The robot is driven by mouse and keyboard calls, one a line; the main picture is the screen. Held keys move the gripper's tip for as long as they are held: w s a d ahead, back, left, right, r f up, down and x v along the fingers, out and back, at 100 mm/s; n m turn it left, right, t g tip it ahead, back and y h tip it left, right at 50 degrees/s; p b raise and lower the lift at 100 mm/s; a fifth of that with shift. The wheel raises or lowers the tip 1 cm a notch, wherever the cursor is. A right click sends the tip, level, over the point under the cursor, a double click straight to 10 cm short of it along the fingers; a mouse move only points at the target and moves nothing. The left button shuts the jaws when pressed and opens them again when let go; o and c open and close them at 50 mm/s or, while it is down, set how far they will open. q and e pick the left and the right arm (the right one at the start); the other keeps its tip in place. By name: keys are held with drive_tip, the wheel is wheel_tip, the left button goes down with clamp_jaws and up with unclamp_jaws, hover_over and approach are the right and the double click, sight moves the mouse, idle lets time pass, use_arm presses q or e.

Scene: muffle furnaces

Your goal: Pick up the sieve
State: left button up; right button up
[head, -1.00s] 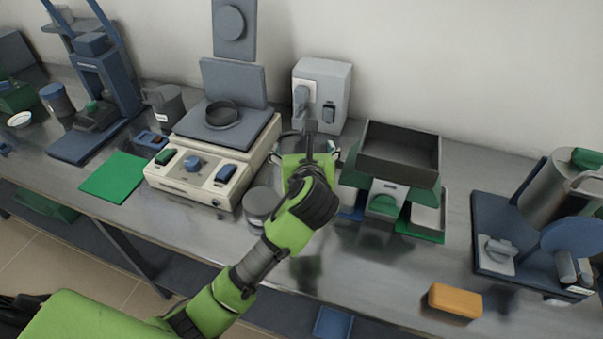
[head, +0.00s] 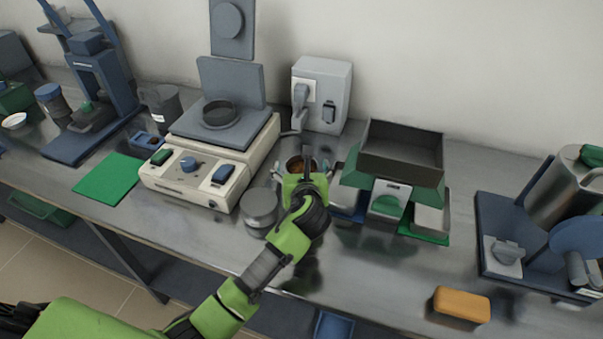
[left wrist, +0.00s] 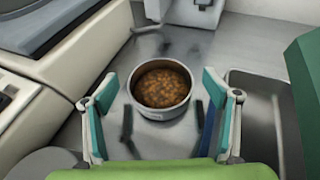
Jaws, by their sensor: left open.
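A round metal sieve (left wrist: 162,108) with brown grains in it stands upright on the steel bench in the left wrist view. In the head view its far rim and brown contents (head: 296,164) show just behind my left gripper (head: 304,172), which hides the rest. In the left wrist view my left gripper (left wrist: 161,84) is open, with one teal finger on each side of the sieve. Gaps show between the fingers and its wall. My right gripper is not in view.
A beige device (head: 205,180) with a dark ring on its plate stands to the left. Round metal tins (head: 260,206) sit close to the gripper's left. A green and grey splitter (head: 400,160) with trays is close on the right. An orange block (head: 461,303) lies farther right.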

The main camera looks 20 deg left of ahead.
sight(301, 169)
use_arm(q)
drive_tip(key=shift+x, duration=1.6)
drive_tip(key=shift+s, duration=0.1)
drive_tip(key=c, duration=1.3)
drive_tip(key=shift+r, duration=0.1)
